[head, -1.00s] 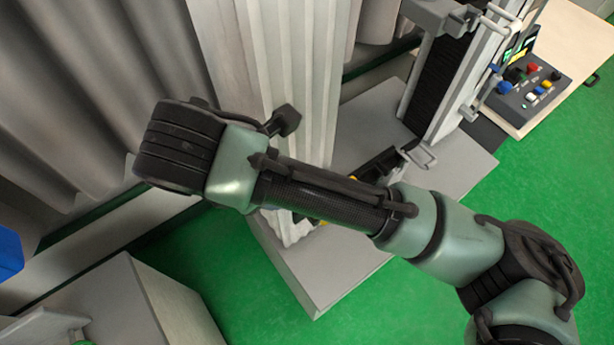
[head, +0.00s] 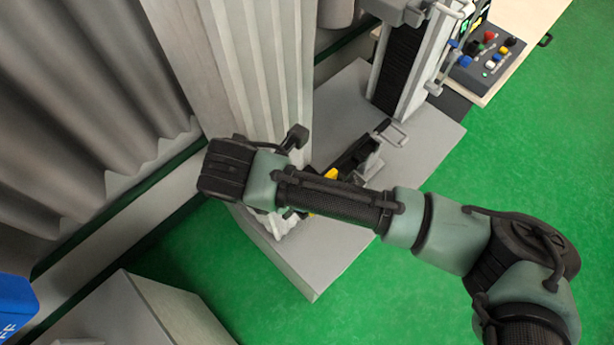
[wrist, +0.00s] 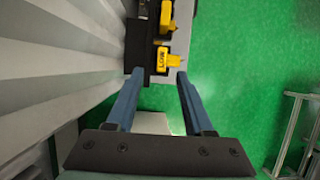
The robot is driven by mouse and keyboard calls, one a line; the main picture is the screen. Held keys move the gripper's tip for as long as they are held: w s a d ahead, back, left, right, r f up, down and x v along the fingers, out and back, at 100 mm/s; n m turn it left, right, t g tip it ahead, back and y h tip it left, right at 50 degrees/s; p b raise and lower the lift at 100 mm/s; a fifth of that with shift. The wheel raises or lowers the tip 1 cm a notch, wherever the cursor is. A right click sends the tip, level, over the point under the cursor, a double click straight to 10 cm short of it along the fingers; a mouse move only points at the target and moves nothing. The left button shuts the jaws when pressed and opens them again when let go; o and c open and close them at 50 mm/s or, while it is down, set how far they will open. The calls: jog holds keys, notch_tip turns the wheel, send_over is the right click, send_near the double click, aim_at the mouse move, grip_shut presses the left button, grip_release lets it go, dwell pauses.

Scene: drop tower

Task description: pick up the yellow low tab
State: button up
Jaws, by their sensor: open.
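The yellow low tab (wrist: 163,60), marked "LOW", shows in the wrist view at the upper middle, on a dark holder (wrist: 138,45) fixed to a grey ledge. My gripper (wrist: 160,74) is open and empty, its two blue fingers reaching up the picture towards the tab. In the picture the tab lies just beyond and between the fingertips; I cannot tell the gap in depth. A second yellow tab (wrist: 166,16) sits further along the same holder. In the head view yellow parts (head: 326,206) show beside my forearm, which partly covers the holder; my fingers are not visible there.
A ribbed pale column (head: 265,80) and grey curtain (head: 85,90) stand left of the grey plinth (head: 318,262). A control box with coloured buttons (head: 487,62) sits on a table at upper right. Green floor (head: 530,150) is open at right.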

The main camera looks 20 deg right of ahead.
jog(key=d+f, duration=0.1)
jog(key=d+f+p, duration=0.1)
jog(key=f, duration=0.1)
jog(key=shift+w, duration=0.2)
jog(key=shift+w+d+f, duration=0.15)
jog(key=shift+d+f, duration=0.1)
jog(key=shift+f, duration=0.3)
grip_shut()
